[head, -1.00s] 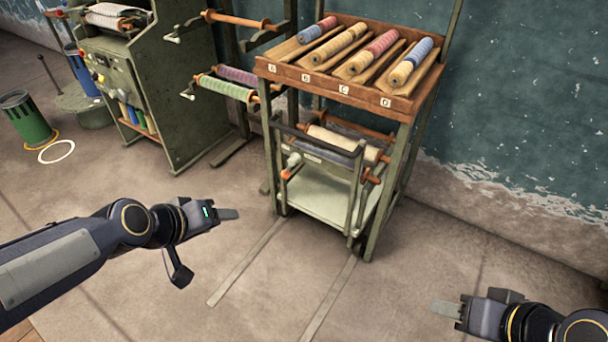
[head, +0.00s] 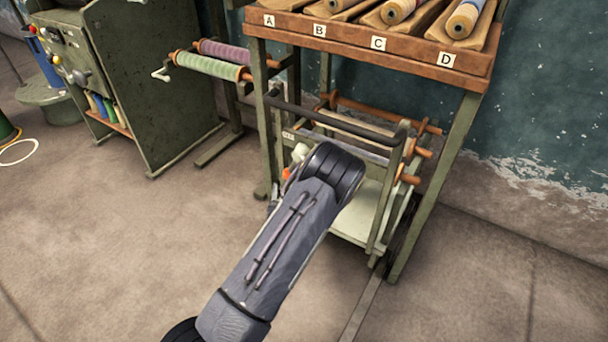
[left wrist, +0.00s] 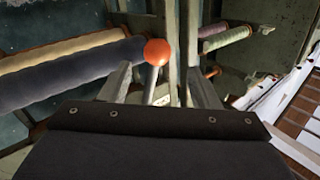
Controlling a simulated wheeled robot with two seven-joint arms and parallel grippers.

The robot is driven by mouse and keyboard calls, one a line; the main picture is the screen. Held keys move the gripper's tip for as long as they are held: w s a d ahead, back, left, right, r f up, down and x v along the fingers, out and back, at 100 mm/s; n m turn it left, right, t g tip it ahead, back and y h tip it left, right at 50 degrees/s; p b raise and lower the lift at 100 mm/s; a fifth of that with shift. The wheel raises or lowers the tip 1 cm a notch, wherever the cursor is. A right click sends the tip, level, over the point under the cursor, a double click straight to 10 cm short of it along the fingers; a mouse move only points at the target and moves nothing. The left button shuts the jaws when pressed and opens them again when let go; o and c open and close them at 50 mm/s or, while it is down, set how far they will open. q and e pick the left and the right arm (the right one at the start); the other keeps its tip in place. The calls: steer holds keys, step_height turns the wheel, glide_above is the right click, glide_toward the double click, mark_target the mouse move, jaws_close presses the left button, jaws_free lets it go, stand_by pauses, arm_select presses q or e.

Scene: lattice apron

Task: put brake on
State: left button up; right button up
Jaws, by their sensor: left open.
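The brake lever's orange knob (left wrist: 157,52) stands on a pale stem in the left wrist view. In the head view a small orange knob (head: 286,173) shows at the left front of the wheeled cart (head: 372,215), beside my forearm. My left gripper (left wrist: 161,82) is open. In the wrist view its two fingers appear either side of the stem, with the knob beyond them; I cannot tell whether they touch it. In the head view my left arm hides most of the gripper and the lever's base. My right gripper is out of view.
A wooden rack (head: 350,52) with slots A to D stands over the cart. Rolls on bars (head: 210,66) stick out at the left, near a green machine (head: 130,80). A green post (left wrist: 193,40) rises close to the lever. The floor in front is clear.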

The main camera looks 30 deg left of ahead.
mark_target(289, 178)
arm_select(q)
steer(key=shift+w+f, duration=0.15)
steer(key=shift+w, duration=0.2)
steer(key=b+x, duration=0.1)
steer(key=x, duration=0.6)
steer(key=shift+w+b, duration=0.15)
steer(key=shift+b, duration=0.15)
jaws_close()
